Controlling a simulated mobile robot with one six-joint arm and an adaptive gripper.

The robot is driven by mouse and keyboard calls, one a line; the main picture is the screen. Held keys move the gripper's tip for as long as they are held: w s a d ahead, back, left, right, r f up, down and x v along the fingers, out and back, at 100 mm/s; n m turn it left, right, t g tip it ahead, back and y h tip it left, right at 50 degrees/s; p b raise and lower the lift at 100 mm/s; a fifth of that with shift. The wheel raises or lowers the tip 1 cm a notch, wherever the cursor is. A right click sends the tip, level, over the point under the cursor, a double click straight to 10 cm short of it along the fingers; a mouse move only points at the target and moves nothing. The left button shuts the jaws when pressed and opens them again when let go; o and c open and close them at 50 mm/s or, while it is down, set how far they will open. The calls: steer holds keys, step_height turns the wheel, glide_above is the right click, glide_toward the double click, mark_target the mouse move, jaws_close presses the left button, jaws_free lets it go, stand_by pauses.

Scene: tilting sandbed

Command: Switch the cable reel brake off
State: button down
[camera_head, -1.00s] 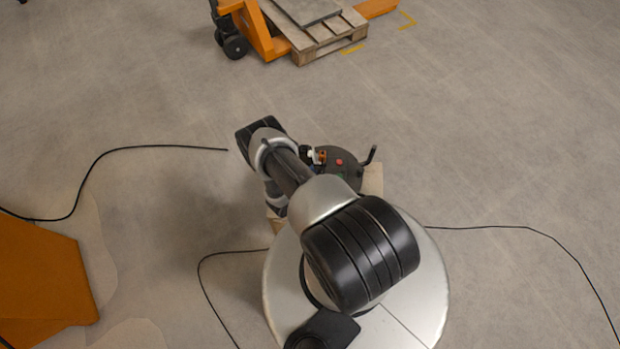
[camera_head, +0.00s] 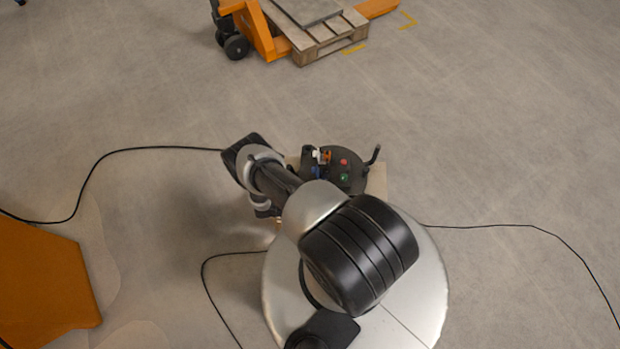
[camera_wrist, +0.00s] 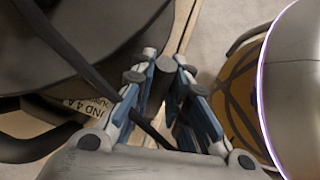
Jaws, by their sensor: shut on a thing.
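The cable reel (camera_head: 347,181) is a black drum in the middle of the head view, partly behind my arm. Its face carries small red and green parts, and a black crank handle stands at its right. In the wrist view the dark reel (camera_wrist: 70,60) fills the upper left, with a partly covered lettered label (camera_wrist: 78,112) below it. My gripper (camera_wrist: 164,74) is shut on a dark, round-ended lever (camera_wrist: 166,69) beside the reel. I cannot tell for sure that this is the brake, nor its setting. In the head view my arm hides the gripper.
A black cable (camera_head: 465,226) runs over the floor at the right, and another (camera_head: 120,151) at the left. An orange block (camera_head: 45,280) stands at the lower left. A wooden pallet (camera_head: 325,42) with an orange pallet truck (camera_head: 262,32) is at the back. The right floor is mostly clear.

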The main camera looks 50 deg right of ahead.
steer(key=shift+w+a+r+g+h, duration=0.15)
steer(key=shift+w+r+g+h, duration=0.05)
steer(key=shift+w+g+h, duration=0.25)
steer(key=shift+s, duration=0.15)
steer(key=c, duration=1.8)
jaws_free()
steer(key=v, duration=1.2)
steer(key=shift+r, duration=0.1)
